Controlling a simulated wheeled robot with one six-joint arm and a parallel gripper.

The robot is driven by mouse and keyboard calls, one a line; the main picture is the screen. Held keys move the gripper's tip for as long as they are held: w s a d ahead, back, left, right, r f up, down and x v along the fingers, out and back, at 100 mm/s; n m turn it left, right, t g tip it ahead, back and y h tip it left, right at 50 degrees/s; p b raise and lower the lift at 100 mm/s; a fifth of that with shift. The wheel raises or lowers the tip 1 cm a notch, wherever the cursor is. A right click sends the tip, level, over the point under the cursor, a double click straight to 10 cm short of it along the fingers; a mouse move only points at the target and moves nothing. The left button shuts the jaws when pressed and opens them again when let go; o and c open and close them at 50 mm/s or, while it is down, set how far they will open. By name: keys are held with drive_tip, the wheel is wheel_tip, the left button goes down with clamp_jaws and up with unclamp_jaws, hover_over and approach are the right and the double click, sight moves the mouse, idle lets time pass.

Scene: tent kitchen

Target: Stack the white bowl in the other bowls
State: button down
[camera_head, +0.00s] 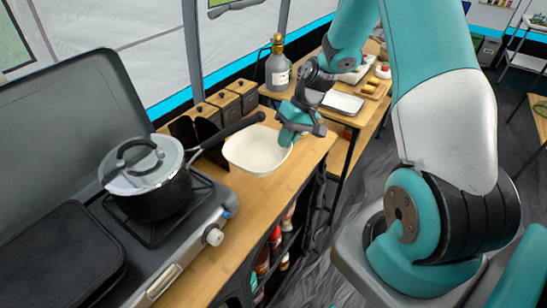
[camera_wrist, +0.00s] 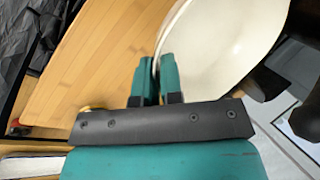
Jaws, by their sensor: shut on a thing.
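The white bowl (camera_head: 255,150) is upright at the back of the wooden counter, right of the stove. My gripper (camera_head: 289,138) is at its right rim. In the wrist view, the two teal fingers (camera_wrist: 159,80) are closed on the rim of the white bowl (camera_wrist: 222,48), one finger on each side of the wall. The bowl looks empty. I cannot tell whether it rests on the counter or hangs just above it. No other bowls can be made out; anything beneath the white bowl is hidden.
A lidded pot (camera_head: 150,180) stands on the stove (camera_head: 190,225), its long black handle reaching toward the bowl. Dark canisters (camera_head: 222,103) line the back. A bottle (camera_head: 278,68) and trays (camera_head: 343,103) are on the farther table. The front counter (camera_head: 265,200) is clear.

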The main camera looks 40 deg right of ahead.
wheel_tip(320, 180, down, 7)
drive_tip(key=shift+r+p, duration=0.1)
drive_tip(key=shift+p, duration=0.45)
drive_tip(key=shift+s, duration=0.1)
drive_tip(key=c, duration=1.3)
unclamp_jaws()
